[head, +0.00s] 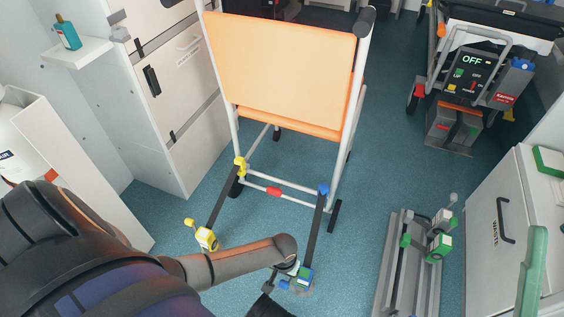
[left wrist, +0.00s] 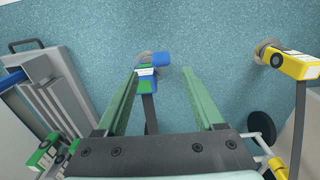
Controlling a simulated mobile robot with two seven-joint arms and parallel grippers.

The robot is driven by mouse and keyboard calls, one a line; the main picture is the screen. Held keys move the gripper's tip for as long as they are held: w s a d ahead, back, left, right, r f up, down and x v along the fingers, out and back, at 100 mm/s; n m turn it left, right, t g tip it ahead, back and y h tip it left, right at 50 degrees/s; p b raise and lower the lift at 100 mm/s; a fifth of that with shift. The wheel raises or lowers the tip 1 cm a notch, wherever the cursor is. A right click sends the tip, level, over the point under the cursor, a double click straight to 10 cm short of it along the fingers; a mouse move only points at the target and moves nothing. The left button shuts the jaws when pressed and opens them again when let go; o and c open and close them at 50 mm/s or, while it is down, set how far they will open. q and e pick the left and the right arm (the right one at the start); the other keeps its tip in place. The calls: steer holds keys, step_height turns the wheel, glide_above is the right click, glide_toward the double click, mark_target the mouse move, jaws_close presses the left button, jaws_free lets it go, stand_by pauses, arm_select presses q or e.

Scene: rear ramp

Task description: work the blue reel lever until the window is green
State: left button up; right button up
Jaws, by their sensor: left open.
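The blue reel (head: 304,276) is on the floor at the lower middle of the head view, a dark strap running from it to the orange-backed wheelchair. In the left wrist view the reel (left wrist: 147,84) shows a white label and a green patch on its top. Its blue lever (left wrist: 162,58) sticks out to the right at the far end; it also shows in the head view (head: 284,284). My left gripper (left wrist: 162,72) is open, its two green fingers either side of the reel and lever with gaps visible. In the head view my wrist partly covers this area. My right gripper cannot be made out.
The wheelchair (head: 283,70) stands ahead. A yellow reel (head: 206,238) is left of the blue one, strapped to the chair. Green reels (head: 440,243) sit on a grey rail rack (head: 396,265) at right. A white cabinet (head: 488,222) is further right. Blue floor between is clear.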

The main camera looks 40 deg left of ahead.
mark_target(283, 288)
arm_select(q)
steer(key=shift+f+b, duration=0.35)
steer(key=shift+f, duration=0.25)
step_height(283, 288, down, 10)
steer(key=b, duration=0.7)
steer(key=shift+r, duration=0.15)
steer(key=shift+f+b, duration=0.65)
steer(key=shift+f, duration=0.2)
arm_select(e)
step_height(283, 288, down, 10)
steer(key=a, duration=0.1)
steer(key=shift+w+g, duration=0.2)
steer(key=shift+g, duration=0.1)
steer(key=shift+a, duration=0.1)
arm_select(q)
jaws_close()
steer(key=shift+a, duration=0.1)
